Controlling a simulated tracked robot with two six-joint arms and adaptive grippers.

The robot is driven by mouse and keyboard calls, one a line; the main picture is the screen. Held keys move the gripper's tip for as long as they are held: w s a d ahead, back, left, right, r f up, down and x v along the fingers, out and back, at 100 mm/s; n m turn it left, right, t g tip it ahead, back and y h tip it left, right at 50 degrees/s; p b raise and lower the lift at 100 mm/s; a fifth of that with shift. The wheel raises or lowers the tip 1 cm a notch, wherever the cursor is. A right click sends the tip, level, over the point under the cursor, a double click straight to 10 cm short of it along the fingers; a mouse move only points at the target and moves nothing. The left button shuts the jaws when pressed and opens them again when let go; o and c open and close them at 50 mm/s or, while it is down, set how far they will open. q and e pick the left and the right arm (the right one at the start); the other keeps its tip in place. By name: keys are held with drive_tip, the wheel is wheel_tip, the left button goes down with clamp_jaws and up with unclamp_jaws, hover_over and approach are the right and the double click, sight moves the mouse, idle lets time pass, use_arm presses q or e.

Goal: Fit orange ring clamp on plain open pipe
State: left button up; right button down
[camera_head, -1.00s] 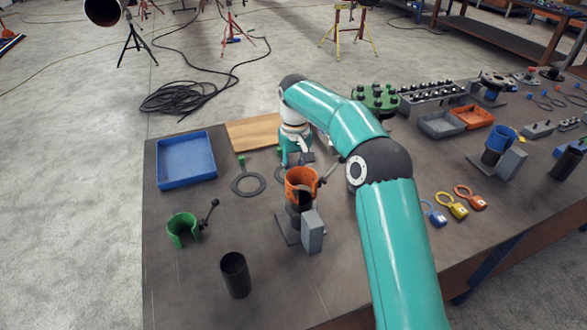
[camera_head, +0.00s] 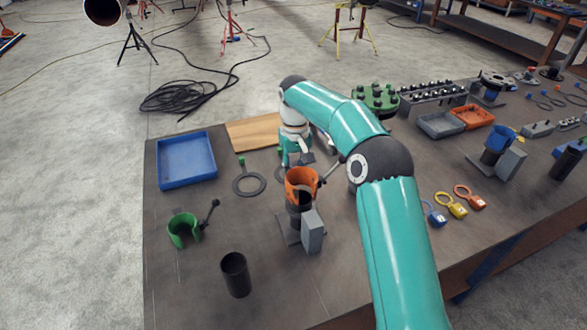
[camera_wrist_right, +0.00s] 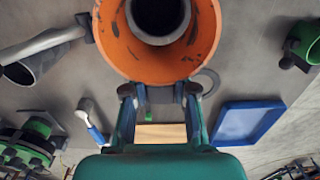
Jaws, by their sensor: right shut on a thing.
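The orange ring clamp (camera_head: 301,186) is upright, with its dark lever to the right. It also shows in the right wrist view (camera_wrist_right: 115,48). My right gripper (camera_head: 301,162) is shut on its far wall; in the right wrist view its fingers (camera_wrist_right: 160,92) reach the ring's lower edge. A dark open pipe (camera_head: 302,216) stands under the clamp beside a grey block. In the right wrist view the pipe's open mouth (camera_wrist_right: 158,15) lies inside the ring, off-centre towards the top. How far down the clamp sits around the pipe is not clear. My left gripper is out of view.
A green clamp (camera_head: 184,231) and a loose dark tube (camera_head: 236,275) stand at the left front. A blue tray (camera_head: 187,160), a wooden board (camera_head: 252,133) and a flat dark ring (camera_head: 249,184) lie behind. A blue clamp (camera_head: 502,138) is far right.

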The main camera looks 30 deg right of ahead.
sight(295, 179)
drive_tip(key=shift+f+b, duration=0.7)
drive_tip(key=shift+f, duration=0.8)
drive_tip(key=shift+f, duration=0.45)
drive_tip(key=c, duration=0.8)
unclamp_jaws()
drive_tip(key=shift+c, duration=0.2)
drive_tip(key=shift+f, duration=0.1)
